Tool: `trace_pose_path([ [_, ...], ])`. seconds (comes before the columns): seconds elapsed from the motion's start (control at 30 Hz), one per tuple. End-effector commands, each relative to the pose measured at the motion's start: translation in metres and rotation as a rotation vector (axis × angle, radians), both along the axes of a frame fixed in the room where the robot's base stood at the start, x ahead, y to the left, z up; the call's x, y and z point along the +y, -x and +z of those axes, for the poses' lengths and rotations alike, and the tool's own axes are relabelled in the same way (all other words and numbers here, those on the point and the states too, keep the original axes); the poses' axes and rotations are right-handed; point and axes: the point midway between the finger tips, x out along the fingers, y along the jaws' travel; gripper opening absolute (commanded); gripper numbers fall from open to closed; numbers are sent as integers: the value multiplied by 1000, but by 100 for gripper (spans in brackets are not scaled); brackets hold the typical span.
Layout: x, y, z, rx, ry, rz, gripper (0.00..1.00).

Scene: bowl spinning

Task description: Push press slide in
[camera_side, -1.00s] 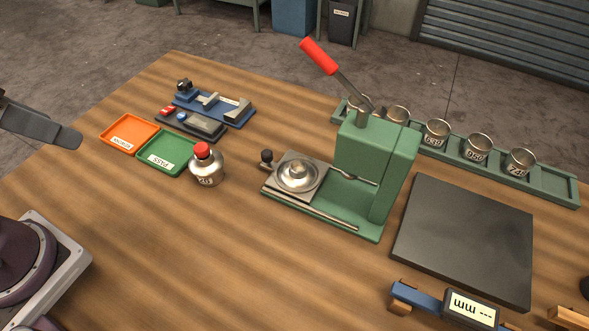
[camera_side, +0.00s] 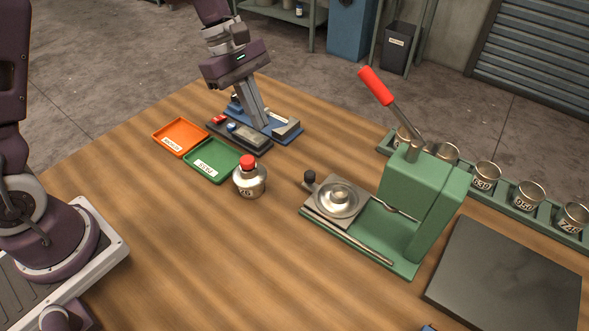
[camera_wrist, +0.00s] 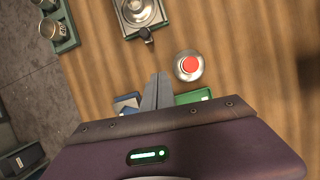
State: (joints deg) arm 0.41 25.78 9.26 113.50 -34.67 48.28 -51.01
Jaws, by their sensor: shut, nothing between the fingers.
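The green press (camera_side: 425,195) stands mid-table with its red-handled lever (camera_side: 376,86) raised. Its slide (camera_side: 322,208) is drawn out to the left of the press body. It carries a round metal dish (camera_side: 337,199) and has a black knob (camera_side: 309,177) at its outer end. The knob (camera_wrist: 147,38) also shows at the top of the wrist view. My gripper (camera_side: 257,122) is shut and empty, pointing down over or near the blue fixture, left of and behind the slide. Whether its tips touch the fixture is unclear. Its fingers (camera_wrist: 158,88) show in the wrist view.
A metal pot with a red knob (camera_side: 249,178) stands between the trays and the slide. An orange tray (camera_side: 180,137) and a green tray (camera_side: 212,160) lie left of the blue fixture (camera_side: 285,131). Numbered metal cups (camera_side: 486,176) fill a rack behind the press. A dark plate (camera_side: 508,275) lies at right.

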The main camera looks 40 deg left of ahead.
Motion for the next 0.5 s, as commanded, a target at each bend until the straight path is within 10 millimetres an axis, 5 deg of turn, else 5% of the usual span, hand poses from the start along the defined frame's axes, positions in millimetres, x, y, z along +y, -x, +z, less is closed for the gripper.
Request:
trace_pose_path([
  [0.5, -25, -10, -88, 68, 15, 94, 0],
])
